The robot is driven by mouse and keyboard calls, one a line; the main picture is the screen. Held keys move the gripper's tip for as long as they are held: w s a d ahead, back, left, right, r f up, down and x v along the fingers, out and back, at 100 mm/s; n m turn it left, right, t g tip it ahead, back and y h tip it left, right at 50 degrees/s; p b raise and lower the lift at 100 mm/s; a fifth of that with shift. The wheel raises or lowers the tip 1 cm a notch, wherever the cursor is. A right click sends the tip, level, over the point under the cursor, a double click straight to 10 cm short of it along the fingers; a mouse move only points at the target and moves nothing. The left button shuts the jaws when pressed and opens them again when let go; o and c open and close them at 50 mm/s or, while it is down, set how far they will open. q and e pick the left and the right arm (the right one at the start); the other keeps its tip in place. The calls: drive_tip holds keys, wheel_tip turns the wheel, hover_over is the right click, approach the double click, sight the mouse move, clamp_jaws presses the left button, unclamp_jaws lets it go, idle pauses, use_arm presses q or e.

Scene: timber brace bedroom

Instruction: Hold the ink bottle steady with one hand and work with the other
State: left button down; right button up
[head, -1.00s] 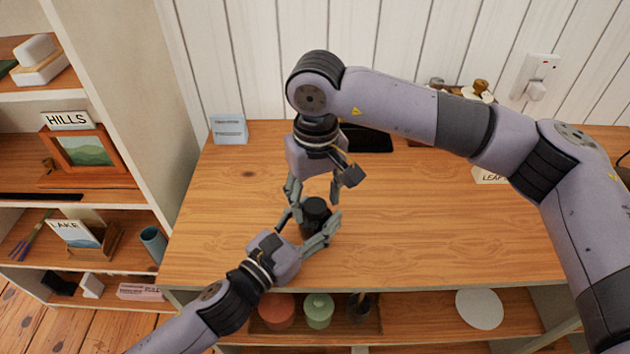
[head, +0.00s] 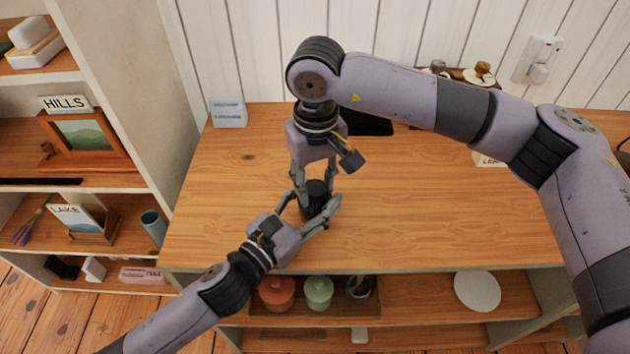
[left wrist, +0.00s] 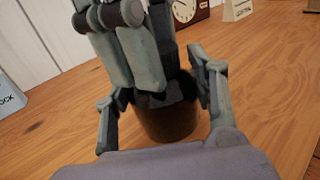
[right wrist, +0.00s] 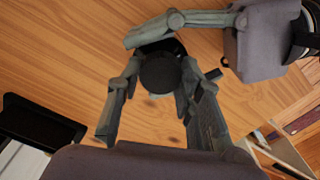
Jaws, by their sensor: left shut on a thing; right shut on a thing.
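The dark ink bottle (head: 318,190) stands upright on the wooden desktop. My left gripper (head: 318,214) is shut around the bottle's lower body. In the left wrist view, the body of the bottle (left wrist: 168,122) shows between my left fingers. My right gripper (head: 315,182) comes down from above and is shut on the bottle's top. In the right wrist view, the round black cap (right wrist: 160,74) sits between my right fingers, with my left fingers around the bottle below. The fingers hide much of the bottle, and I cannot tell whether the cap has turned.
A blue card (head: 228,113) and a flat black object (head: 368,123) are at the desk's back. A red pot (head: 277,294), a green pot (head: 318,292) and a white disc (head: 477,291) are on the shelf below. The desktop right of the bottle is clear.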

clamp_jaws()
drive_tip(key=m, duration=0.3)
drive_tip(key=o, duration=1)
unclamp_jaws()
drive_tip(key=shift+r, duration=0.1)
drive_tip(key=shift+r, duration=2.15)
drive_tip(key=shift+c, duration=0.3)
